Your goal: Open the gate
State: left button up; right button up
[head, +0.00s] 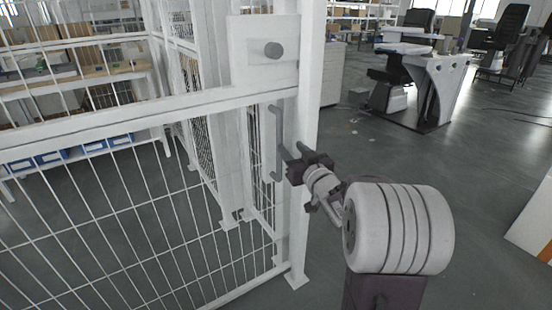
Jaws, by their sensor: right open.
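The white wire-mesh gate (130,118) fills the left half of the head view. Its frame stands beside a white post (306,130), and it looks closed or nearly so. My left gripper is not in view.
Behind the gate are shelves with boxes (75,75) and blue bins (52,158). Black-and-white chairs and a white machine (425,85) stand at the back right. The grey floor (480,150) right of the post is mostly clear. A white panel (535,215) is at the right edge.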

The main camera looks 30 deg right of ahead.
aim_at(280, 138)
jog(key=w, duration=0.2)
jog(key=w+b, duration=0.1)
jog(key=w, duration=0.5)
jog(key=shift+w+d+b, duration=0.15)
jog(key=shift+d+b, duration=0.1)
jog(key=shift+b, duration=0.1)
jog(key=shift+w+d+r, duration=0.1)
jog(key=shift+w, duration=0.35)
grip_shut()
dwell(0.6)
